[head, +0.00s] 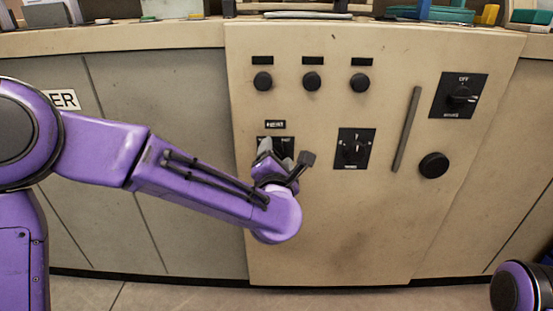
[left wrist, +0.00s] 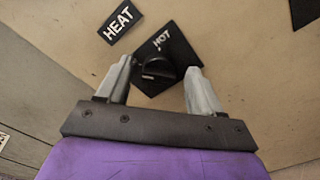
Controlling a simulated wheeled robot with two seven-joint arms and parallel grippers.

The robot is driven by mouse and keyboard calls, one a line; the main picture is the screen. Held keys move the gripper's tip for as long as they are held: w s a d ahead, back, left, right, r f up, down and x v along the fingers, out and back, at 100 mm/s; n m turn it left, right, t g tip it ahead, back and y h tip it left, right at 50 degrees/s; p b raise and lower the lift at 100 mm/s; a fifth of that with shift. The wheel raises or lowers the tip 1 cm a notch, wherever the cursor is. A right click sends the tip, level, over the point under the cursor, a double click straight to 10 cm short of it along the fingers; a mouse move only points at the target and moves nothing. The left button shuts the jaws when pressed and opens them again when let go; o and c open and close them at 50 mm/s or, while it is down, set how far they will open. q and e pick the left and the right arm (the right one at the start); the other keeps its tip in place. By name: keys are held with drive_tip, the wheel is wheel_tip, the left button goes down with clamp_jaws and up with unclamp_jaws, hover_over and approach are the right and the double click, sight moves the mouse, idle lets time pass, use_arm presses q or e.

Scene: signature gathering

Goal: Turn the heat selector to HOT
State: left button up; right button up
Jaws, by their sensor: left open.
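The heat selector (left wrist: 158,68) is a black knob on a black square plate marked HOT. It lies below the HEAT label (left wrist: 119,20). My left gripper (left wrist: 162,72) is open, with its two grey fingers on either side of the knob in the left wrist view. I cannot tell whether the fingers touch it. In the head view my left gripper (head: 278,150) is in front of the selector plate (head: 286,142) and hides most of the knob. The knob's exact pointing direction is unclear. My right gripper is not in view.
The beige panel (head: 330,220) also carries three round black knobs (head: 312,81) above, a middle dial (head: 354,148), a slanted grey bar handle (head: 406,130), a lower round knob (head: 433,165) and an OFF-marked dial (head: 459,95). Several items stand on the counter top. The lower panel is clear.

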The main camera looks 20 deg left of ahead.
use_arm(q)
drive_tip(key=c, duration=1.1)
drive_tip(key=shift+o, duration=0.2)
